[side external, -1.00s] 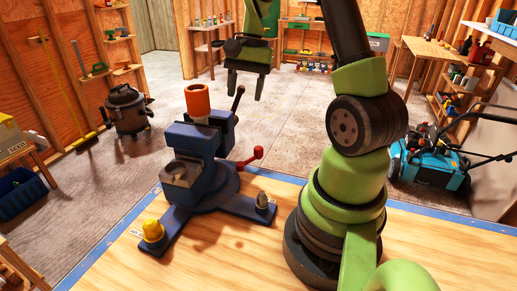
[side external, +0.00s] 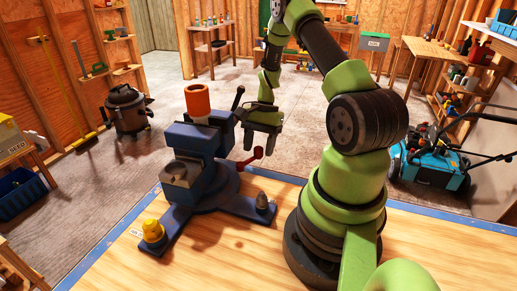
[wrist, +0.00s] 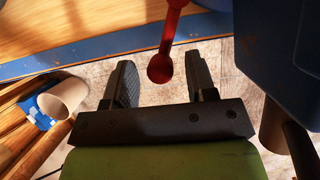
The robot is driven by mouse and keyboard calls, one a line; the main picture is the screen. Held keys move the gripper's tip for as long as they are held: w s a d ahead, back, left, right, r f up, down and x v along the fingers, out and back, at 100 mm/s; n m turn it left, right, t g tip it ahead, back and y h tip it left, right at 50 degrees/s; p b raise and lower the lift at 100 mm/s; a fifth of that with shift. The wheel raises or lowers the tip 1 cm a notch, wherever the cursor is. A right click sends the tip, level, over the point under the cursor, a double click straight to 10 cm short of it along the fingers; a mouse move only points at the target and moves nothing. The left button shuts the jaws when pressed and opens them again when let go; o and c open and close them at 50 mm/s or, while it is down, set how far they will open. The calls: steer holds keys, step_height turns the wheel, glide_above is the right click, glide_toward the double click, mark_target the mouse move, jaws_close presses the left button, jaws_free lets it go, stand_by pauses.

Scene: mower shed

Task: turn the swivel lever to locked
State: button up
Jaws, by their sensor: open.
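The swivel lever (side external: 250,159) is a red rod with a round knob, sticking out from the right side of the blue vise (side external: 207,172). In the wrist view the lever (wrist: 169,32) comes down from the top edge and its knob ends between my two fingers in the picture. My gripper (side external: 259,150) is open and points down just above and beside the knob. In the wrist view my gripper (wrist: 159,62) has a finger on each side of the knob, with gaps showing. I cannot tell whether the knob is at fingertip depth. No locked marking is readable.
An orange cylinder (side external: 197,101) stands at the vise top, with a dark handle (side external: 238,97) beside it. The wooden bench (side external: 235,260) is bare in front.

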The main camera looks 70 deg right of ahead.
steer(key=shift+a+f, duration=0.2)
steer(key=shift+f, duration=0.35)
steer(key=shift+c, duration=0.2)
jaws_close()
